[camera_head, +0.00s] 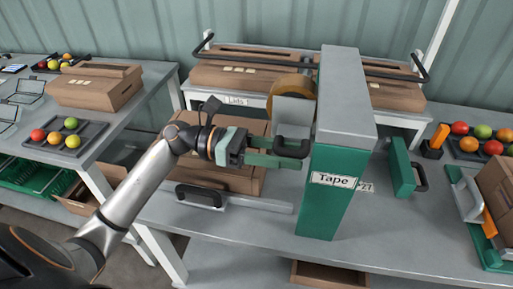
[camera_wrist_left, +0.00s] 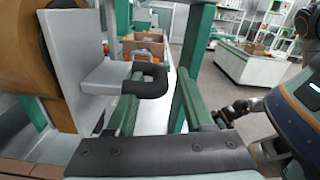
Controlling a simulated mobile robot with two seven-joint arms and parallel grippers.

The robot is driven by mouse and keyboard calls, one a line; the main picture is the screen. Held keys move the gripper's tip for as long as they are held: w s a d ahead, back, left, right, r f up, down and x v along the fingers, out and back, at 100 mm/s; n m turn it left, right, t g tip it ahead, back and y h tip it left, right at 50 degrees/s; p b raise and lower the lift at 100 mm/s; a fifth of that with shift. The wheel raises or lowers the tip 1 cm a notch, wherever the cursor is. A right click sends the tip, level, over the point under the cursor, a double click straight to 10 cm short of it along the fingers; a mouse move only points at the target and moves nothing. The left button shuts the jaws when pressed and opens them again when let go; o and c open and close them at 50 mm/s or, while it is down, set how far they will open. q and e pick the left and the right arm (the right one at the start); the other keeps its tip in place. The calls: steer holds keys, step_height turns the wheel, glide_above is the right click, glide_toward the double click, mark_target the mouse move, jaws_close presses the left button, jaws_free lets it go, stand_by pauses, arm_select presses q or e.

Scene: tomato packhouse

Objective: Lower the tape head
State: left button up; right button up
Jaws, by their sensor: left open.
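The tape head (camera_head: 293,110) is a grey bracket with a brown tape roll (camera_head: 291,88) on the left side of the green post marked Tape (camera_head: 328,195). Its black handle (camera_head: 292,146) sticks out toward me below the roll. My left gripper (camera_head: 288,155) is open at the handle. In the left wrist view the black handle (camera_wrist_left: 152,82) shows in the gap between the two green fingers (camera_wrist_left: 158,95), nearer the left one. I cannot tell whether a finger touches it. The tape roll (camera_wrist_left: 62,60) is at the left there.
A brown carton (camera_head: 250,180) lies under and behind my left gripper, with a grey bar with a black handle (camera_head: 200,196) in front. A green plate with a black handle (camera_head: 403,168) stands right of the post. Cartons and fruit trays are on both sides.

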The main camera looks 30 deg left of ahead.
arm_select(q)
steer(key=b+v, duration=0.2)
steer(key=v, duration=0.8)
steer(key=shift+a, duration=0.25)
steer(key=shift+s, duration=0.1)
